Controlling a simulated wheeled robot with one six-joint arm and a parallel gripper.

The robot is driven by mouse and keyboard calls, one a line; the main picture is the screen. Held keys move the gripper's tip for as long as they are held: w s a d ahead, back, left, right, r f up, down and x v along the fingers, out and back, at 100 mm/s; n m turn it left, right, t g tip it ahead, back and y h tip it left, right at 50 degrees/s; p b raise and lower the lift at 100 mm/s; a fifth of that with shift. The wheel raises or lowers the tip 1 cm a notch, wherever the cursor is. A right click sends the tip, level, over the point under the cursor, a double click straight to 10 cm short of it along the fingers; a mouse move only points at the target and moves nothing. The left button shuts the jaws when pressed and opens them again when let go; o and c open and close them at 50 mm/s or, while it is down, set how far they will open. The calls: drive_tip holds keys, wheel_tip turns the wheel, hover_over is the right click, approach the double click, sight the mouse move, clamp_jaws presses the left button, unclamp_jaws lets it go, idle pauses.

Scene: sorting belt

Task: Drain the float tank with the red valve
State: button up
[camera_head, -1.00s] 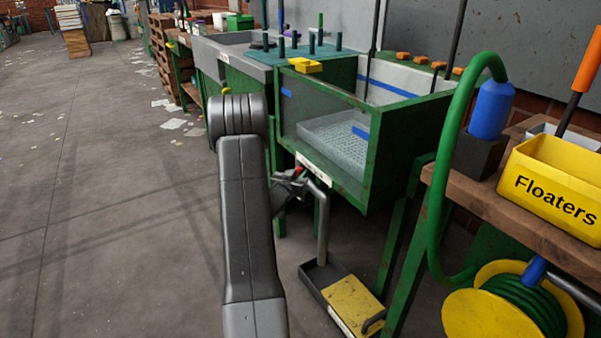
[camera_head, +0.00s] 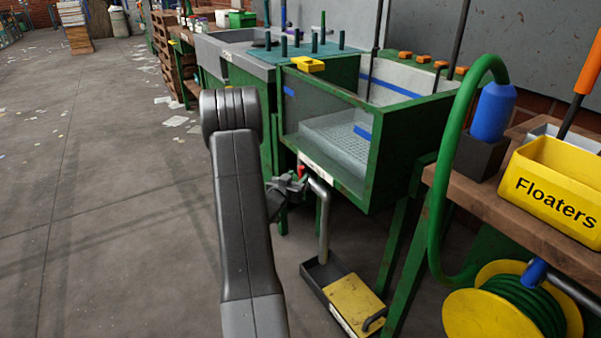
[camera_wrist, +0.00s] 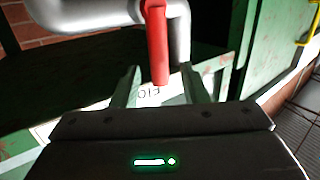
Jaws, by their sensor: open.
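The float tank (camera_head: 420,135) is a green-framed box with a clear front and a mesh tray inside. The red valve (camera_head: 301,169) is a small lever on the grey drain pipe (camera_head: 324,225) below its front edge. In the wrist view, the red valve lever (camera_wrist: 157,42) hangs downward from the pipe (camera_wrist: 95,14). My gripper (camera_head: 298,182) is open beside the valve. In the wrist view, the lever's lower end appears between the spread fingertips of my gripper (camera_wrist: 161,84); contact cannot be told. A partly hidden white label (camera_wrist: 150,95) lies behind.
A dark floor tray with a yellow lid (camera_head: 353,302) stands under the pipe. At right are a wooden bench (camera_head: 500,215), a yellow Floaters bin (camera_head: 553,190) and a yellow hose reel (camera_head: 490,318). A grey sink (camera_head: 225,48) stands behind. The floor at left is mostly clear.

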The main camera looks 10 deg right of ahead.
sight(300, 173)
drive_tip(key=p+v, duration=0.1)
drive_tip(key=v, duration=0.8)
drive_tip(key=shift+s+a+p, duration=0.25)
drive_tip(key=shift+s+p, duration=0.05)
drive_tip(key=shift+p, duration=0.05)
drive_tip(key=b+x, duration=0.3)
drive_tip(key=x, duration=1.1)
drive_tip(key=shift+f+b, duration=0.1)
drive_tip(key=shift+b, duration=0.2)
drive_tip(key=shift+s, duration=0.2)
drive_tip(key=shift+r, duration=0.3)
